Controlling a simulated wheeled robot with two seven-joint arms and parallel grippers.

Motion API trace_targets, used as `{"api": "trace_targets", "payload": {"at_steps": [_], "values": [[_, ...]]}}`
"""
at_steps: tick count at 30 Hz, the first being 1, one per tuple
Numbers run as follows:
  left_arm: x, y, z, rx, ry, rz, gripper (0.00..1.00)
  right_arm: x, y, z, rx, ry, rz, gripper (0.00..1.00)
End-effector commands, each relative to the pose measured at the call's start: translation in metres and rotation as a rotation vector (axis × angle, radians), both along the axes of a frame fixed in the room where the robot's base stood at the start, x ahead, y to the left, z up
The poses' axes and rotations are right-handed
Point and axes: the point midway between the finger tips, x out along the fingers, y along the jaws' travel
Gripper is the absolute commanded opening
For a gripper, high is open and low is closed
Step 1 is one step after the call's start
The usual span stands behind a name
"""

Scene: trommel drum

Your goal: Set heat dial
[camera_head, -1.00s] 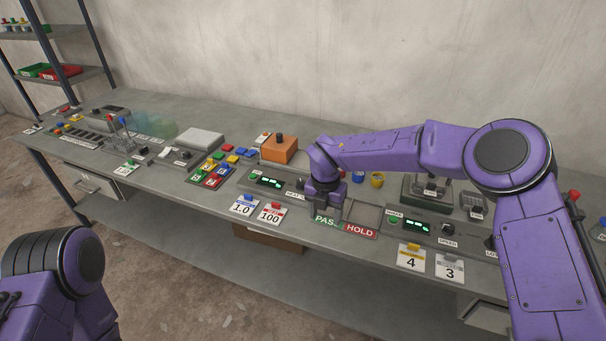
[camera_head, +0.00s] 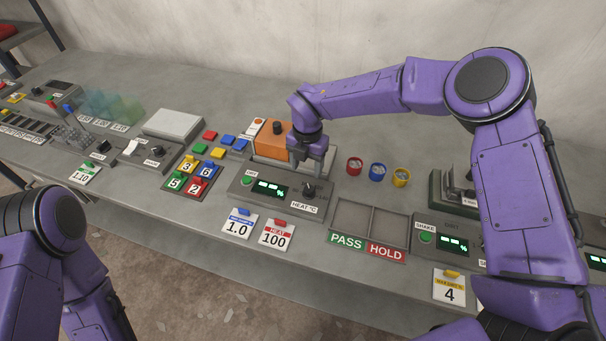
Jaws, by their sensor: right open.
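The heat dial is a dark knob (camera_head: 309,190) on a grey control box (camera_head: 262,204), above a white "HEAT °C" label (camera_head: 305,207). The box also has a green button (camera_head: 247,181) and a green-lit display (camera_head: 271,190), whose digits are too small to read. A card reading "HEAT 100" (camera_head: 276,238) stands in front of the box. My right gripper (camera_head: 309,170) points down just above and behind the dial, open and apparently empty; whether it touches the knob I cannot tell. My left arm shows at lower left; its gripper is out of view.
An orange block with a black knob (camera_head: 271,137) stands just behind my right gripper. Red, blue and yellow cups (camera_head: 377,171) are to its right. The PASS/HOLD tray (camera_head: 337,222) lies right of the box. A "1.0" card (camera_head: 238,225) stands beside the heat card.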

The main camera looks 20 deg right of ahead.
Motion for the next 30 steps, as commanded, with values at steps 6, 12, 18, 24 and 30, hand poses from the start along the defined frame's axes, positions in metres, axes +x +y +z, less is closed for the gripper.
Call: {"api": "trace_targets", "payload": {"at_steps": [6,12,18,24,30], "values": [[0.0,0.0,0.022,0.0,0.002,0.0,0.0,-0.002,-0.002,-0.047,-0.002,0.006,-0.002,0.61],[0.0,0.0,0.03,0.0,0.001,0.0,0.0,0.005,-0.001,-0.083,-0.002,0.01,0.001,0.61],[0.001,0.0,0.03,0.0,0.0,0.0,0.0,0.006,0.0,-0.093,-0.001,0.011,0.002,0.61],[0.0,0.0,0.03,-0.001,0.001,0.0,0.0,0.006,0.001,-0.092,-0.001,0.011,0.003,0.38],[0.001,0.0,0.03,-0.001,0.001,0.0,0.0,0.006,0.0,-0.092,-0.001,0.012,0.003,0.05]]}}
